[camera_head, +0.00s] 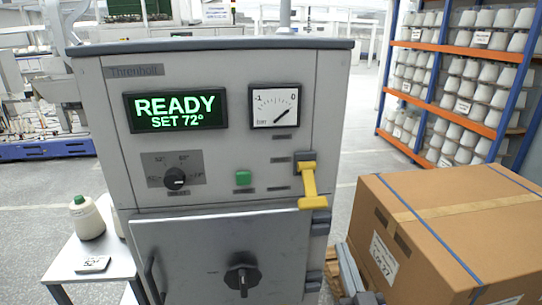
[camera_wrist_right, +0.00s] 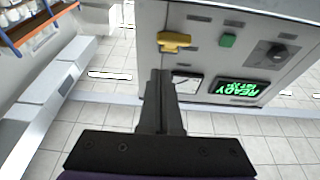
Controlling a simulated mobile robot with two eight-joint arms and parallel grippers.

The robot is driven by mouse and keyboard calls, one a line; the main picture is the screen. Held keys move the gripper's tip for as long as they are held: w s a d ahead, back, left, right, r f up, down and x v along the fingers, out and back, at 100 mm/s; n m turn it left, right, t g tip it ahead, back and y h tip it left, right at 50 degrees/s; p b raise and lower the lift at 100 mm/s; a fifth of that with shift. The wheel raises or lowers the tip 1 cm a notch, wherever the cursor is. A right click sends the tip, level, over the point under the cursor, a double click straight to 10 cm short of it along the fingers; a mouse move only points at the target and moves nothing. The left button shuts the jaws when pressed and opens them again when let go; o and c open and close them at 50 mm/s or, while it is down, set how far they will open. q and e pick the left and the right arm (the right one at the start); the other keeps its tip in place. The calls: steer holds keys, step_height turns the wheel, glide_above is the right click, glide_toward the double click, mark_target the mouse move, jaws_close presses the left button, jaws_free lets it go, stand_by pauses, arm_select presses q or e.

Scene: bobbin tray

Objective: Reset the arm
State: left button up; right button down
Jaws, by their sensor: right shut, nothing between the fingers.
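My right gripper (camera_head: 347,262) shows at the bottom of the head view, right of the grey cabinet (camera_head: 225,75) and left of the carton. In the right wrist view my right gripper (camera_wrist_right: 160,76) has its dark fingers together and empty. There the cabinet (camera_wrist_right: 203,58) appears upside down beyond the fingertips. The cabinet's display (camera_head: 176,109) reads "READY SET 72°". A yellow lever (camera_head: 309,183) hangs at its right; the lever also shows in the wrist view (camera_wrist_right: 174,42), apart from the fingers. My left gripper is not in view.
A large brown carton (camera_head: 460,215) stands at the right. A cone of yarn (camera_head: 87,219) stands on a small white table (camera_head: 70,262) at the left. The cabinet door (camera_head: 185,250) looks closed.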

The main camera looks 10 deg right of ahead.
steer(key=s+f+m+g+h+p, duration=0.1)
steer(key=s+f+g+p, duration=0.2)
steer(key=f+g, duration=0.8)
steer(key=s+a+f+g+p, duration=0.1)
steer(key=s+f+g, duration=0.4)
steer(key=s+f, duration=0.4)
steer(key=s, duration=0.2)
steer(key=shift+s+a+f+n+y, duration=0.25)
steer(key=shift+s+f+n+y, duration=0.05)
steer(key=shift+s+f+n, duration=0.1)
steer(key=shift+w, duration=0.1)
